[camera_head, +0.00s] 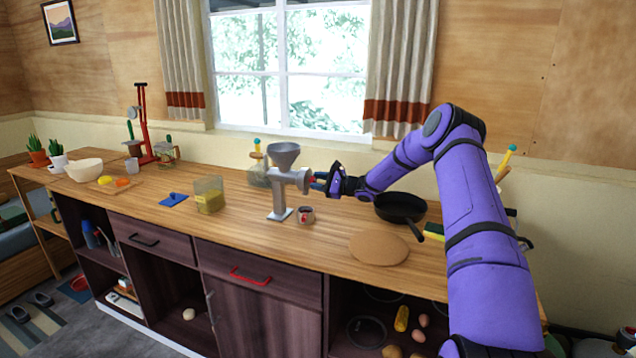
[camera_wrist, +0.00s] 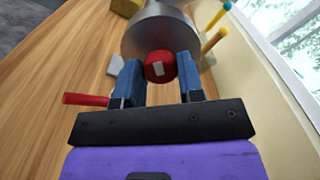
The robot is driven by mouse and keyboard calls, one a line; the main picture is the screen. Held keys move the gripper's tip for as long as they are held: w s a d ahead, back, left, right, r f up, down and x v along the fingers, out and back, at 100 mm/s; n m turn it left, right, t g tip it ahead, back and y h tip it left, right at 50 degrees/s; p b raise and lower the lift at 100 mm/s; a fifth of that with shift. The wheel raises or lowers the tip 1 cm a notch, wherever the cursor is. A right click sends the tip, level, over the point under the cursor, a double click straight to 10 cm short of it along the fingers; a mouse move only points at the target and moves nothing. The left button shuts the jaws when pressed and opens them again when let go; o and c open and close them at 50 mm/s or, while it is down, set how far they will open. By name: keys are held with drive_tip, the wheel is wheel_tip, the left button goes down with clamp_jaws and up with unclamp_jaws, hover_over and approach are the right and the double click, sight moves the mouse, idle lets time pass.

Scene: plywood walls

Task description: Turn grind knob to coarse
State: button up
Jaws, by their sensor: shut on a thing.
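A grey metal grinder (camera_head: 290,180) with a funnel top stands on the wooden counter. Its red grind knob (camera_wrist: 159,66) has a white mark and sits at the end of the grinder's barrel (camera_wrist: 157,32). My gripper (camera_head: 318,182) is at the right side of the grinder, at the knob. In the wrist view, my blue fingers (camera_wrist: 160,75) lie on either side of the red knob and are shut on it. A red-handled part (camera_wrist: 85,99) shows at the left there. The knob is mostly hidden in the head view.
A small cup (camera_head: 306,214) stands below the grinder's barrel. A black pan (camera_head: 400,207) and a round wooden board (camera_head: 378,248) lie to the right. A clear container (camera_head: 209,194) stands to the left. The front counter area left of the board is clear.

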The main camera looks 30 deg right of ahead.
drive_tip(key=n, duration=0.5)
drive_tip(key=shift+f+n, duration=0.1)
drive_tip(key=shift+n, duration=0.2)
drive_tip(key=shift+f+n, duration=0.1)
drive_tip(key=shift+n, duration=2)
drive_tip(key=o, duration=0.9)
drive_tip(key=shift+s, duration=0.15)
drive_tip(key=v, duration=1)
drive_tip(key=shift+s+d, duration=0.2)
